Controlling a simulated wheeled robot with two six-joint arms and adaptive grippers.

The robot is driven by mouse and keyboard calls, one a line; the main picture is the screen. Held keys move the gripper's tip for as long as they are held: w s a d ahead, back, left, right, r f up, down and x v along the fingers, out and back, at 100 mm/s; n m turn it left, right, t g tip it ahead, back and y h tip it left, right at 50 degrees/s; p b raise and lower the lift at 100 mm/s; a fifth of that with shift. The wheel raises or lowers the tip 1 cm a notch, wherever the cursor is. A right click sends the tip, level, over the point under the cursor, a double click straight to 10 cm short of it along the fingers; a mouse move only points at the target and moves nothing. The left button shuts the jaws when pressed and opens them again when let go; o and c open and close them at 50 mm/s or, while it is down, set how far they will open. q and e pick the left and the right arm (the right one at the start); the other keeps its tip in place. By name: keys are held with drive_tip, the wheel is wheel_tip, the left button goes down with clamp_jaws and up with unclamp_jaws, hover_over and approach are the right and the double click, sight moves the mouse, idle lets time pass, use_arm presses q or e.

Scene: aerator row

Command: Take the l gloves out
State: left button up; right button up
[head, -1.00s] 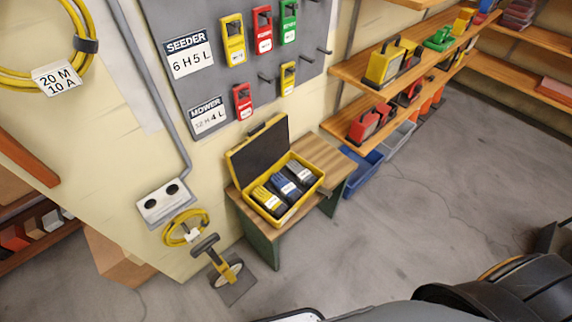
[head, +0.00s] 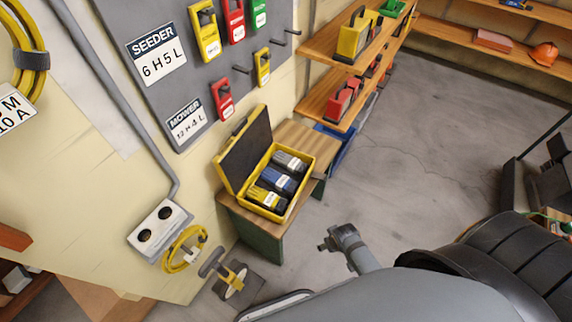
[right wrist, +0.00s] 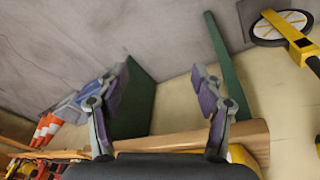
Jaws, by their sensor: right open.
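An open yellow case (head: 285,208) stands on a small wooden bench (head: 302,137), its dark lid raised at the left. Three glove bundles lie in it in a row: a grey one (head: 290,161) at the back, a blue one (head: 276,180) in the middle and a yellow-and-dark one (head: 267,197) in front. Their white labels are too small to read. My right gripper (right wrist: 160,75) is open and empty in the right wrist view, facing the bench's green legs and wooden edge. In the head view, a grey end of my arm is right of the bench. My left gripper is not visible.
A measuring wheel (head: 232,282) and a coiled yellow cable (head: 181,252) are left of the bench. A board with tags (head: 205,30) hangs above. Shelves (head: 325,98) with red and yellow items are behind. The floor right of the bench is open.

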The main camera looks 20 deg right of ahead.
drive_tip(key=w+a+r+t+b, duration=0.15)
drive_tip(key=w+r, duration=0.35)
drive_tip(key=r, duration=0.7)
wheel_tip(320, 180, up, 6)
drive_tip(key=n+t+y, duration=0.2)
drive_tip(key=n+y, duration=0.3)
drive_tip(key=n, duration=0.1)
hover_over(287, 183)
wheel_tip(287, 183, down, 8)
drive_tip(key=b, duration=0.9)
drive_tip(key=shift+s+f+b, duration=0.1)
drive_tip(key=shift+f+b, duration=0.05)
drive_tip(key=shift+b, duration=0.2)
wheel_tip(287, 183, down, 3)
drive_tip(key=shift+r+b, duration=0.1)
drive_tip(key=shift+b, duration=0.45)
use_arm(q)
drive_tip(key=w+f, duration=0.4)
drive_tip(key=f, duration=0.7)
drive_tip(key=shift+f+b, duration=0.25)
drive_tip(key=shift+b, duration=0.05)
use_arm(e)
drive_tip(key=shift+f, duration=0.75)
drive_tip(key=shift+c, duration=0.4)
drive_tip(key=c, duration=0.9)
